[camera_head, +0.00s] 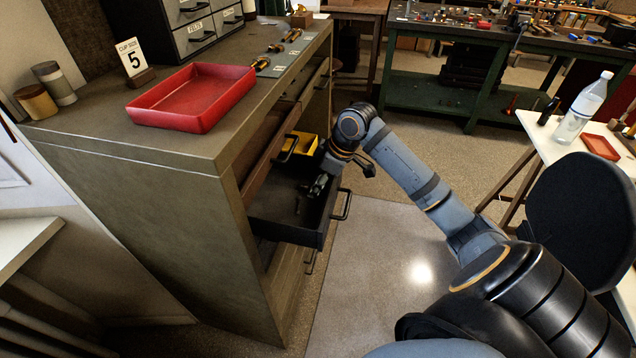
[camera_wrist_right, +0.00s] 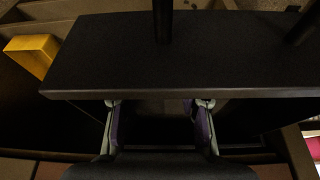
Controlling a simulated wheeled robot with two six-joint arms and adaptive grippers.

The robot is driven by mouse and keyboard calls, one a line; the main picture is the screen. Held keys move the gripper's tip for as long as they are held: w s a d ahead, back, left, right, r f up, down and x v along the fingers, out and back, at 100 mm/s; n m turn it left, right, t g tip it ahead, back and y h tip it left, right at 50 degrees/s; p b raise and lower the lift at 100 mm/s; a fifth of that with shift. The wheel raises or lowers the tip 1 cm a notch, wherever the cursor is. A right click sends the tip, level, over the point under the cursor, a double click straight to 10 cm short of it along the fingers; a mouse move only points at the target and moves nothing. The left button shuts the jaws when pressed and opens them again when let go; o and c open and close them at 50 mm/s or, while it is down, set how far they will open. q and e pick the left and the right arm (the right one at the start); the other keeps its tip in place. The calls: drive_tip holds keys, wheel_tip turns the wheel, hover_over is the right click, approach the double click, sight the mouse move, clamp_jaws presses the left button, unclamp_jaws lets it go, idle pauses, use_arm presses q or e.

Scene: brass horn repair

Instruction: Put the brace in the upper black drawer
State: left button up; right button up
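A black drawer (camera_head: 290,232) stands pulled out of the grey-brown cabinet (camera_head: 165,220), with a handle (camera_head: 342,205) on its front. Above it another handle (camera_head: 289,148) shows at a drawer that is little or not at all pulled out. My right gripper (camera_head: 318,186) is low at the open drawer, near its front. In the right wrist view its two fingers (camera_wrist_right: 157,125) are apart, and their tips are hidden by a dark panel (camera_wrist_right: 185,65). No held thing shows between them. I cannot make out the brace. My left gripper is not in view.
A yellow bin (camera_head: 303,145) sits near the upper handle; a yellow part (camera_wrist_right: 35,52) shows in the wrist view. A green workbench (camera_head: 430,95) is behind. Floor right of the drawer is clear.

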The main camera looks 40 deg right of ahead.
drive_tip(key=shift+r, duration=0.15)
drive_tip(key=v, duration=1.2)
idle(0.3)
